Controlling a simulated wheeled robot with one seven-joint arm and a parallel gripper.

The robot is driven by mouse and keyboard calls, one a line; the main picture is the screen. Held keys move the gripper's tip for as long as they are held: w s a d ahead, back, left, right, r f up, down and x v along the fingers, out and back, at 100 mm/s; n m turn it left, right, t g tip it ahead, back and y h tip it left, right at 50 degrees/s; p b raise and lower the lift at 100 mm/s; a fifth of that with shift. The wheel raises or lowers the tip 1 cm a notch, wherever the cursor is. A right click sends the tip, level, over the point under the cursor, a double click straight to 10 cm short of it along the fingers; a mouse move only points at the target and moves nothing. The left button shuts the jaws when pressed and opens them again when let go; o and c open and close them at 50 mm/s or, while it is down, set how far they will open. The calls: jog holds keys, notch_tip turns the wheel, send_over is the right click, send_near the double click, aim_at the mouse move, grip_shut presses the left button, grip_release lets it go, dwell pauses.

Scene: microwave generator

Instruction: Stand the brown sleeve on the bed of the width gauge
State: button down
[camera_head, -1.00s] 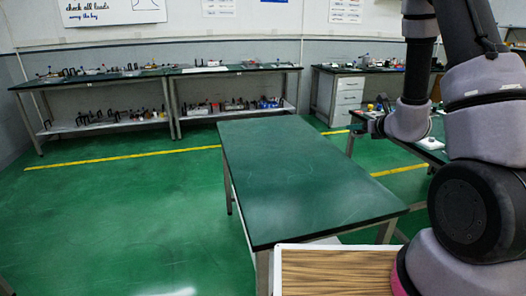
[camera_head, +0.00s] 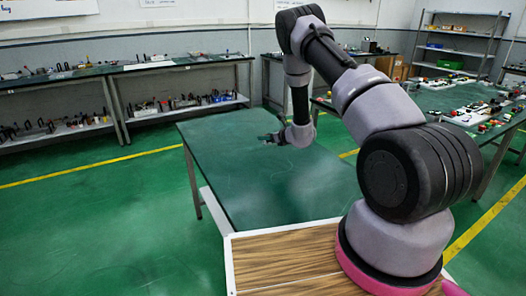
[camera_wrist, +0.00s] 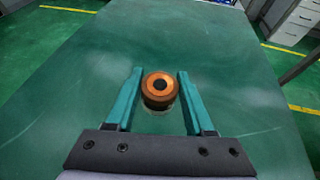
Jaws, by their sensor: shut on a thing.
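The brown sleeve (camera_wrist: 160,87) shows in the wrist view as a round orange-brown piece with a dark centre, seen from its end. It sits between the two teal fingers of my gripper (camera_wrist: 160,90), which is shut on it. In the head view my gripper (camera_head: 272,139) is over the far part of the bare green table; the sleeve is too small to make out there. I cannot pick out the width gauge in either view.
The green table (camera_head: 235,165) under my gripper looks clear. A bench with several small items (camera_head: 465,108) stands at the right. Long benches (camera_head: 150,68) with many items line the back wall, and a shelf rack (camera_head: 455,50) stands at the far right.

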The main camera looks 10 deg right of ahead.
aim_at(267, 157)
jog(key=shift+d+f, duration=0.15)
jog(key=shift+f, duration=3.4)
jog(key=shift+f, duration=0.15)
jog(key=shift+c, duration=1.4)
grip_release()
